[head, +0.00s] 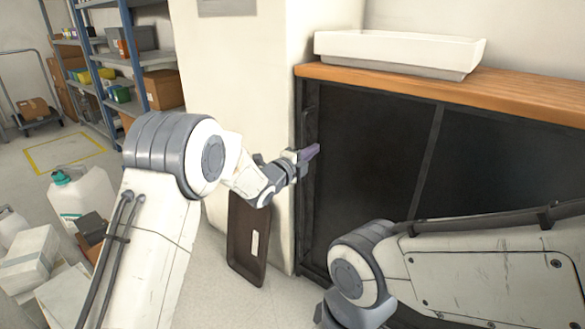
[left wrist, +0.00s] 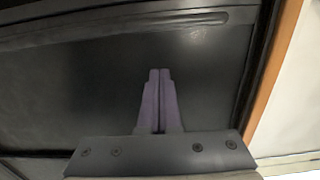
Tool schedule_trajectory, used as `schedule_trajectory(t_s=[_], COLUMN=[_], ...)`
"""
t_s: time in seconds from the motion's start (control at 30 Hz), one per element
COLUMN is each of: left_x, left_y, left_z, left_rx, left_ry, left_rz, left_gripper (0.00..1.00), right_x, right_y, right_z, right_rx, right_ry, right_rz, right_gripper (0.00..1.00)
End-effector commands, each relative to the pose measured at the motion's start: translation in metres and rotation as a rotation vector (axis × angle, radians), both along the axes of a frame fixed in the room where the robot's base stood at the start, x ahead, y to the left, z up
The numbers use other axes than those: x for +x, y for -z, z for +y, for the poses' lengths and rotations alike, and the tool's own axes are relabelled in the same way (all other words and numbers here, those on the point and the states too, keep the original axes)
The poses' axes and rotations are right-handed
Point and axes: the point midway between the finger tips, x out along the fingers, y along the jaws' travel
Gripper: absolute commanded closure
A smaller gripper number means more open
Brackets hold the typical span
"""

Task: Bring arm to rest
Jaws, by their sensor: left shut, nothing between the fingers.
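My left gripper (head: 309,154) has purple fingers and is extended toward the left edge of a dark cabinet front. It also shows in the left wrist view (left wrist: 159,74), where its two fingers are pressed together with nothing between them. The dark panel (left wrist: 90,75) fills the background behind the fingers. I cannot tell whether the fingertips touch it. My right arm (head: 480,262) crosses the lower right of the head view. Its gripper is not visible.
The dark cabinet (head: 375,150) has a wooden top (head: 500,96) bearing a white tray (head: 400,50). A brown board (head: 246,240) leans at the pale wall's foot. Boxes (head: 30,260) and a white jug (head: 82,195) crowd the floor at left. Shelving (head: 97,80) stands behind.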

Motion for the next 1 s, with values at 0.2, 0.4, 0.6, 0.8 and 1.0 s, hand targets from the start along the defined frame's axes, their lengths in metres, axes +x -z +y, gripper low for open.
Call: schedule_trajectory(t_s=[0.2, 0.4, 0.6, 0.8, 1.0], left_x=[-0.039, -0.064, -0.077, -0.111, -0.198], left_y=[-0.005, -0.003, -0.003, 0.004, 0.025], left_z=[0.029, 0.047, 0.049, 0.032, 0.029], left_rx=[0.001, 0.002, -0.008, -0.083, -0.220], left_ry=[-0.006, -0.006, -0.013, -0.112, -0.337], left_rz=[0.004, 0.002, 0.044, 0.378, 0.863], left_gripper=[1.00, 1.00, 1.00, 1.00, 1.00], right_x=[0.001, 0.001, 0.001, 0.001, 0.001], right_y=[-0.018, -0.023, -0.025, -0.029, -0.034], right_z=[0.001, 0.001, 0.001, 0.001, 0.001], right_rx=[0.002, 0.002, 0.002, 0.002, 0.002], right_ry=[0.000, 0.000, 0.000, 0.000, 0.000], right_rz=[-0.003, -0.002, -0.002, -0.002, -0.002], right_gripper=[0.50, 0.50, 0.50, 0.50, 0.50])
